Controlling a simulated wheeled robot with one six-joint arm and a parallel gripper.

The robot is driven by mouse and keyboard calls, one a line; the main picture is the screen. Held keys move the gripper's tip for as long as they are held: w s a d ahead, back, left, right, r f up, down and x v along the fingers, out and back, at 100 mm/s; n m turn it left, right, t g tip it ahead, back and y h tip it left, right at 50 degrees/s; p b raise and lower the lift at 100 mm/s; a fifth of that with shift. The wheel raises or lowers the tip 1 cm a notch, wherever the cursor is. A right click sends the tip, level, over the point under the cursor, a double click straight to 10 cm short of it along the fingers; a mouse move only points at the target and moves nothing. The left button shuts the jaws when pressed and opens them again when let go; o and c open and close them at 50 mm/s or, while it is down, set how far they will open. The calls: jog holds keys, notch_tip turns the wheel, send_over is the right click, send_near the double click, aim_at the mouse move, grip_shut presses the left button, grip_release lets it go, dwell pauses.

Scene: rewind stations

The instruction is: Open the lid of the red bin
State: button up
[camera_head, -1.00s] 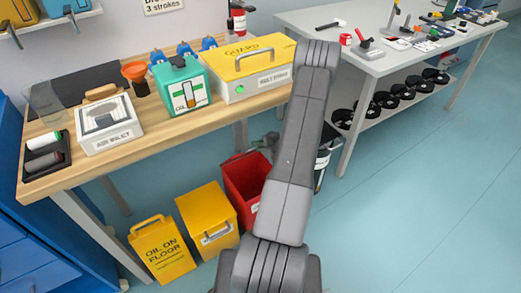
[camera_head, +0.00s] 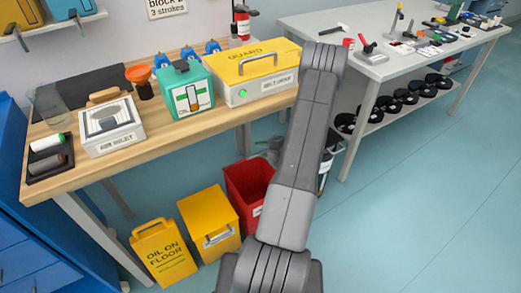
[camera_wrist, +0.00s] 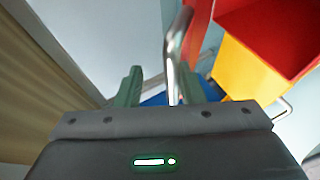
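The red bin (camera_head: 241,192) stands on the floor right of the yellow bin, partly behind my arm. Its dark red inside appears to show from above. In the wrist view, red panels (camera_wrist: 280,35) are at the upper right. A narrow red part (camera_wrist: 197,32), seemingly the lid, has a silver bar handle (camera_wrist: 172,55) beside it. My gripper (camera_wrist: 159,86) is open, its green fingers apart. The handle's lower end appears between the fingers, closer to the right one; contact cannot be told. In the head view my gripper is hidden.
A yellow bin (camera_head: 208,222) and a yellow floor sign (camera_head: 163,252) stand left of the red bin. The wooden bench (camera_head: 130,150) is above and behind. A grey table (camera_head: 290,20) is at right, with open floor before it.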

jog(key=v, duration=1.2)
jog(key=shift+d+p, duration=0.3)
jog(key=shift+p, duration=0.1)
jog(key=shift+s+r, duration=0.15)
jog(key=b+x, duration=0.1)
jog(key=x, duration=1.2)
jog(key=shift+a+f, duration=0.25)
jog(key=shift+a, duration=0.05)
